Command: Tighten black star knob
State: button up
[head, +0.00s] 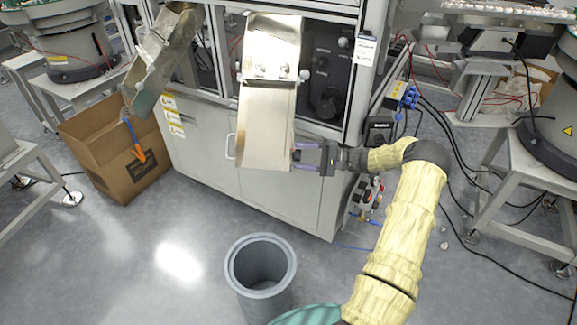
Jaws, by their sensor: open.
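My gripper (301,157) is at the lower right edge of the metal chute (266,125), with its purple-tipped fingers pointing left. Its jaws are open, one finger above the other, and I see nothing held between them. I cannot make out a black star knob clearly; at this size any knob by the fingers is hidden or too small to tell. Small light round knobs (284,70) sit on the bracket across the chute. Whether the fingers touch the chute I cannot tell.
The chute slopes down from the white machine cabinet (205,140). A second chute (160,55) is at its left, above a cardboard box (112,150). A grey bin (261,268) stands on the floor in front. Cables and a bench frame (520,170) are at right. The floor at front left is clear.

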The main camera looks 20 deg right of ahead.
jog(key=s+d+f+n+g+h+b, duration=0.3)
jog(key=s+d+n+g+h, duration=0.25)
jog(key=s+n, duration=0.65)
jog(key=s+a+r+m+g+h+p, duration=0.1)
jog(key=s+a+r+h+p, duration=0.3)
jog(key=a+r+p, duration=0.5)
jog(key=s+a+r+m+g+h+p, duration=0.1)
jog(key=s+a+r+h+p, duration=0.3)
jog(key=a+r+p, duration=0.6)
notch_tip(320, 180, up, 5)
jog(key=shift+s+a+r+g, duration=0.1)
jog(key=shift+s+a+g, duration=0.3)
jog(key=shift+s+g, duration=0.25)
dwell(1.3)
